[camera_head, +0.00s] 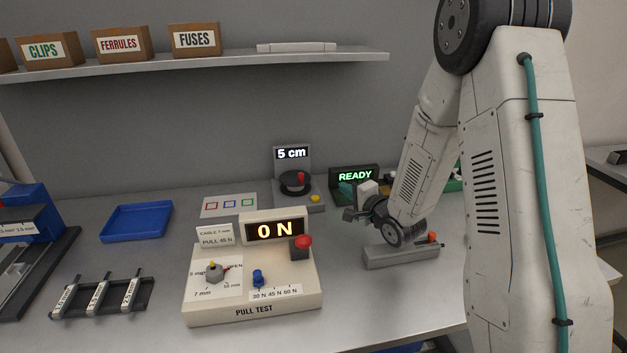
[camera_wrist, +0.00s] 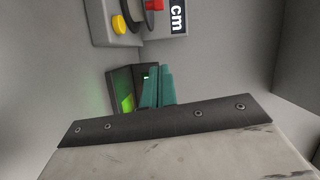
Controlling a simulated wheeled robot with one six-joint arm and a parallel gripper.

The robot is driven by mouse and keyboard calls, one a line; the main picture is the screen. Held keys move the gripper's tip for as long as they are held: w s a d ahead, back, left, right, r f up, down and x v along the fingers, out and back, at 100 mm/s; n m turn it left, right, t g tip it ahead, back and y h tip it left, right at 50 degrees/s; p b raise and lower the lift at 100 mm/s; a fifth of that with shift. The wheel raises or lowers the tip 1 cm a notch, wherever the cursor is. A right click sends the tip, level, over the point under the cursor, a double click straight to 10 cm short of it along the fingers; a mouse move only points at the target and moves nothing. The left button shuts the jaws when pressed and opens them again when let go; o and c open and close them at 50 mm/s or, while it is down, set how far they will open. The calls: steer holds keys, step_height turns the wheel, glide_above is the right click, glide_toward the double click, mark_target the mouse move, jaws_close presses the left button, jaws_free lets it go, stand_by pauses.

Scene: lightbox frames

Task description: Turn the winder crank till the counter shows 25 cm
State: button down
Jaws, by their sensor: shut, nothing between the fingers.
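The winder (camera_head: 306,204) stands at the back middle of the bench. Its counter (camera_head: 292,154) reads 5 cm. Its dark round crank (camera_head: 291,188) carries a red knob (camera_head: 301,177), and a yellow button (camera_head: 315,198) sits at the front right. My gripper (camera_head: 346,188) is shut and empty, to the right of the winder and apart from it, in front of the READY display. In the wrist view its teal fingers (camera_wrist: 157,88) are together. The winder is cut off at that view's top, with the red knob (camera_wrist: 154,5) and yellow button (camera_wrist: 119,24) showing.
The READY display (camera_head: 354,177) stands right of the winder, close behind my gripper. The pull tester (camera_head: 252,311) reads 0 N in front. A grey block-like device (camera_head: 400,256) lies below my wrist. A marked card (camera_head: 229,205) and blue tray (camera_head: 137,221) are left. A shelf (camera_head: 200,65) hangs above.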

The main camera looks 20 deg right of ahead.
mark_target(295, 178)
steer(key=shift+s+f+m+t+y, duration=0.1)
steer(key=shift+f+m+t+y, duration=0.25)
steer(key=shift+m+t+y, duration=0.05)
steer(key=shift+a, duration=0.1)
steer(key=x, duration=0.9)
steer(key=shift+w, duration=0.4)
steer(key=a, duration=0.3)
steer(key=shift+a, duration=0.55)
steer(key=shift+h, duration=0.3)
